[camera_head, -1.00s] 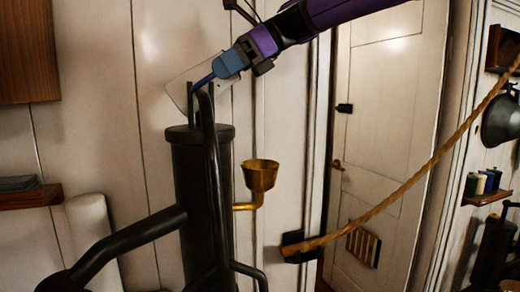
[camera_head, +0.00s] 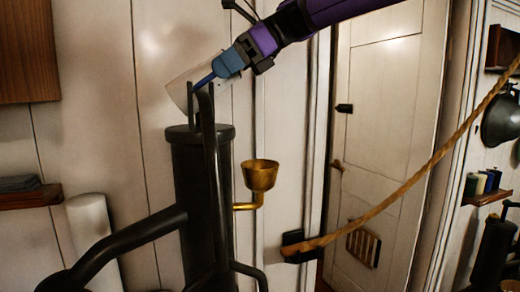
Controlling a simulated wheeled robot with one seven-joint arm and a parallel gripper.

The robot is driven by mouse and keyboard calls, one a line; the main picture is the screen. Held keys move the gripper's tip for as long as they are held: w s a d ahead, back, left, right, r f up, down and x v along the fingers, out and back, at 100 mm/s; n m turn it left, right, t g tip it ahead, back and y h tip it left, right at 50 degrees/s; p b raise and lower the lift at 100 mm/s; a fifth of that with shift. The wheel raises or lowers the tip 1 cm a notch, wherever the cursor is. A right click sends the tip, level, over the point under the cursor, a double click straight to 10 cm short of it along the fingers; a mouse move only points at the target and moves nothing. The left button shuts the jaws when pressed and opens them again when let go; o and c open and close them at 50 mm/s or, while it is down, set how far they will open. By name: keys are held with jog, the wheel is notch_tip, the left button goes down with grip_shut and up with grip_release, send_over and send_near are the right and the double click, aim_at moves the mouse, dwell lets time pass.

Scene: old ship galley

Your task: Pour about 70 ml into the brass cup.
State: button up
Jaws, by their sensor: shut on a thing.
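The brass cup (camera_head: 260,176) stands upright on a bent brass arm at the right side of a black pump-like column (camera_head: 188,185). Its rim faces up; I cannot see how much is inside. My gripper (camera_head: 212,78), with blue fingers, is at the top of the column, above and left of the cup. It is shut on a pale, see-through vessel (camera_head: 181,92), which looks tilted. The vessel is partly hidden behind the fingers and the column's black top rods. Its contents and any stream cannot be made out.
A black handle (camera_head: 125,236) slants down left from the column. A rope (camera_head: 400,190) hangs across the right side in front of a white door (camera_head: 385,130). A wooden shelf (camera_head: 32,198) is at left. Clear space lies just right of the cup.

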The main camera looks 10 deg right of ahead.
jog(key=shift+s+a+r+t+h+p, duration=0.15)
jog(key=shift+a+h+p, duration=0.6)
jog(key=shift+h, duration=1.1)
jog(key=shift+w+a+r+t+h+p, duration=0.2)
jog(key=shift+a+h+p, duration=0.5)
jog(key=shift+h, duration=1.2)
jog(key=shift+s+a+r+t+h+p, duration=0.2)
jog(key=shift+a+h+p, duration=0.25)
jog(key=shift+a+h, duration=0.95)
jog(key=shift+d+h, duration=0.45)
